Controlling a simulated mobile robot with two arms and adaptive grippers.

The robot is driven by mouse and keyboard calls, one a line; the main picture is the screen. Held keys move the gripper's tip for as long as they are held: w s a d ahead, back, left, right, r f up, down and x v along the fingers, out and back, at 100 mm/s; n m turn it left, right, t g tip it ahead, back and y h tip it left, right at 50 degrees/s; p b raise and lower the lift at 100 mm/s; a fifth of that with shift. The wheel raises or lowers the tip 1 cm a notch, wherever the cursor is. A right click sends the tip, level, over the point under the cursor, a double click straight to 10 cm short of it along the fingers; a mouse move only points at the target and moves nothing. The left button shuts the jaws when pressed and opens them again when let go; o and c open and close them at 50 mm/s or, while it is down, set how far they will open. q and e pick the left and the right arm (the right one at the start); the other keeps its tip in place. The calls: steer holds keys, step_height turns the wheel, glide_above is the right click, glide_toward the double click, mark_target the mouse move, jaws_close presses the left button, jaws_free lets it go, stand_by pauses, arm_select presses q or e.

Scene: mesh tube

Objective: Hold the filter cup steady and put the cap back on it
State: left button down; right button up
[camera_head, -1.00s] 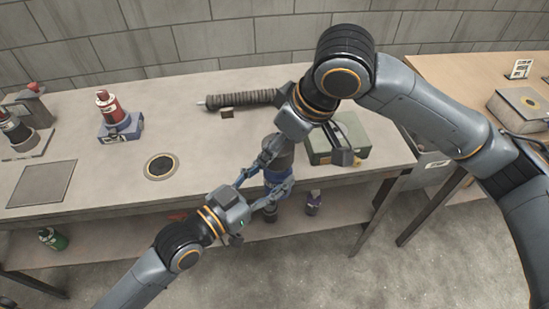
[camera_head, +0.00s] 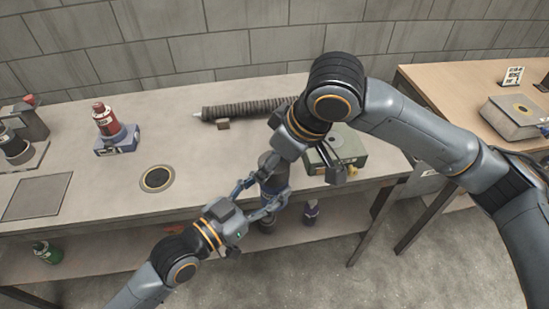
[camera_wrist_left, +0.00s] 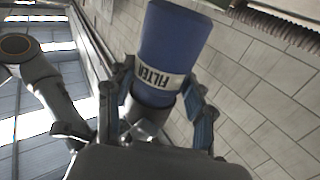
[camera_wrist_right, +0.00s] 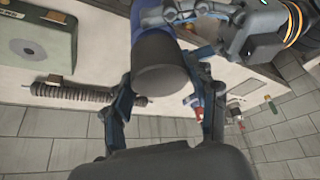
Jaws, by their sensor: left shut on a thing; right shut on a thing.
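The filter cup (camera_head: 271,207) is a blue cylinder. In the left wrist view the cup (camera_wrist_left: 174,45) shows a white FILTER label. My left gripper (camera_head: 264,198) is shut around it, in front of the bench's front edge. The dark grey cap (camera_head: 270,168) is at the cup's upper end. In the right wrist view the cap (camera_wrist_right: 163,65) sits between the fingers of my right gripper (camera_wrist_right: 165,98), which is shut on it. The cap lines up with the blue cup behind it. I cannot tell whether it is fully seated.
The grey bench (camera_head: 110,195) holds a ribbed hose (camera_head: 245,110), a red bottle on a blue block (camera_head: 106,120), a round dark disc (camera_head: 157,178) and a green box (camera_head: 345,145). A lower shelf carries a green bottle (camera_head: 46,252) and a purple bottle (camera_head: 311,211).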

steer(key=shift+f, duration=0.6)
stand_by(0.3)
steer(key=m+t+h, duration=0.1)
steer(key=m, duration=0.5)
steer(key=shift+s+a+t+h, duration=0.1)
steer(key=shift+t+h, duration=0.3)
steer(key=m+h, duration=0.1)
steer(key=m, duration=0.2)
steer(key=m+h, duration=0.2)
steer(key=m, duration=0.2)
steer(key=shift+a+t, duration=0.1)
steer(key=shift+t, duration=0.2)
steer(key=m+h, duration=0.1)
steer(key=m, duration=0.2)
steer(key=m+g+h, duration=0.1)
steer(key=m, duration=0.3)
steer(key=shift+h, duration=0.3)
steer(key=m, duration=0.2)
steer(key=m+g+h, duration=0.1)
steer(key=m, duration=0.1)
steer(key=shift+w+g, duration=0.2)
steer(key=shift+g, duration=0.1)
steer(key=m, duration=0.2)
steer(key=m+g, duration=0.1)
steer(key=m, duration=0.1)
steer(key=shift+f+g+h, duration=0.1)
steer(key=shift+g+h, duration=0.2)
steer(key=o, duration=1)
